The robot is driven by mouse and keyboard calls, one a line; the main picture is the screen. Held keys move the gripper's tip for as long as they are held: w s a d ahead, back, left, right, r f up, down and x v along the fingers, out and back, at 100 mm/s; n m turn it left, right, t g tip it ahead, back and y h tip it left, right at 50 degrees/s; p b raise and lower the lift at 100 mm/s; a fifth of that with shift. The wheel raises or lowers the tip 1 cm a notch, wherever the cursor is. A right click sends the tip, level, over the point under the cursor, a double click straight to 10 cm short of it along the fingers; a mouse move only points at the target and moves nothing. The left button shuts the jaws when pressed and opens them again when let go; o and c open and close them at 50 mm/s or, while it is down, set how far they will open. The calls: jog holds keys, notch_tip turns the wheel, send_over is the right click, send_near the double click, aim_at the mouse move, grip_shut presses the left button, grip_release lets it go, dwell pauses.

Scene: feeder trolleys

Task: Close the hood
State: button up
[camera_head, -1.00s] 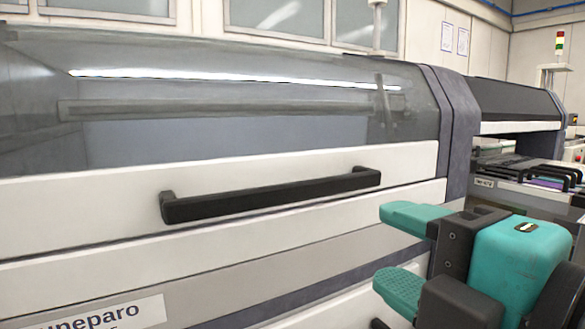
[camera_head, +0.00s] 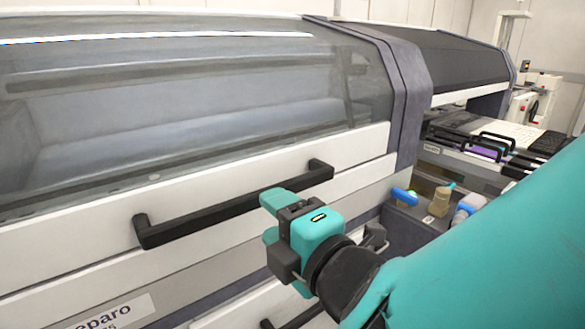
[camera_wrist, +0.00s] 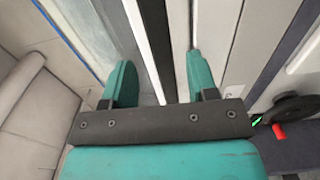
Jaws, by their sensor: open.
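The hood (camera_head: 200,95) has a large clear window above a white lower band, and it looks lowered. I cannot tell whether a gap remains at its lower edge. Its long black handle (camera_head: 215,208) crosses the band. My teal and black gripper (camera_head: 268,216) is open, close in front of the right half of the handle. In the wrist view, a black bar (camera_wrist: 154,40), apparently the handle, runs between the two teal fingers of my gripper (camera_wrist: 161,76). I see no finger clearly touching it.
A second machine (camera_head: 455,60) with a dark hood stands at the right, with feeders (camera_head: 490,145) in front. A dark trolley top (camera_head: 410,222) carrying several small items lies right of my gripper. Another black handle (camera_head: 292,318) shows at the bottom.

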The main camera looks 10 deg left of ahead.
aim_at(256, 207)
jog(key=shift+p+x, duration=2.3)
jog(key=shift+x, duration=0.8)
